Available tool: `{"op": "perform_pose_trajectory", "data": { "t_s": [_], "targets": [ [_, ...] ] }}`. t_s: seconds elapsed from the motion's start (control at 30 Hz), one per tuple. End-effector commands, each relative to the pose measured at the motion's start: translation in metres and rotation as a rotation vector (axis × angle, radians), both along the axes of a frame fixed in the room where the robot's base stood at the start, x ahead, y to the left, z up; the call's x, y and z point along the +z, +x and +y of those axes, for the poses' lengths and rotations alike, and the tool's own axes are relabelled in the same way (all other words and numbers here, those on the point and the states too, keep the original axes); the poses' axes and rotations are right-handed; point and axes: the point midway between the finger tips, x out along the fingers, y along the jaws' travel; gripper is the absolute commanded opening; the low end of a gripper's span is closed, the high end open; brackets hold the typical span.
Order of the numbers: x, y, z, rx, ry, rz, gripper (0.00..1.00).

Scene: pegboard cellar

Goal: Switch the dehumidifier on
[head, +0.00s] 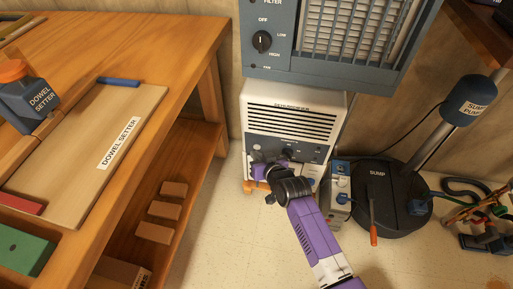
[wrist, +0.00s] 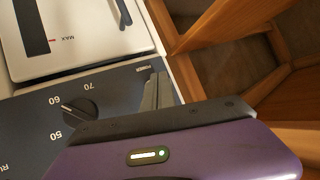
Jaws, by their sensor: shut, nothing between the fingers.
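A small POWER label (wrist: 143,69) is at the panel's corner. My gripper (wrist: 157,88) is shut and empty, its fingertips at the panel beside that label. The power switch itself is not visible; the fingers may cover it. I cannot tell whether the fingertips touch the panel.
An air filter unit (head: 345,40) with an OFF/LOW/HIGH knob hangs just above. A wooden bench (head: 185,50) with a lower shelf stands left. A grey box (head: 339,208) and the round sump cover (head: 390,190) are close on the right. Floor is clear between bench and dehumidifier.

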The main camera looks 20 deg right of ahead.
Motion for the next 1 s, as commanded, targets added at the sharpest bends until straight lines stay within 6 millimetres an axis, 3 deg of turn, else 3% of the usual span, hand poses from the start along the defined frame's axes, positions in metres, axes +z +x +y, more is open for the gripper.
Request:
{"op": "perform_pose_trajectory", "data": {
  "t_s": [1.0],
  "targets": [
    [0.0003,0.0076,-0.0055,0.0,0.0,0.0,0.0]
  ]
}}
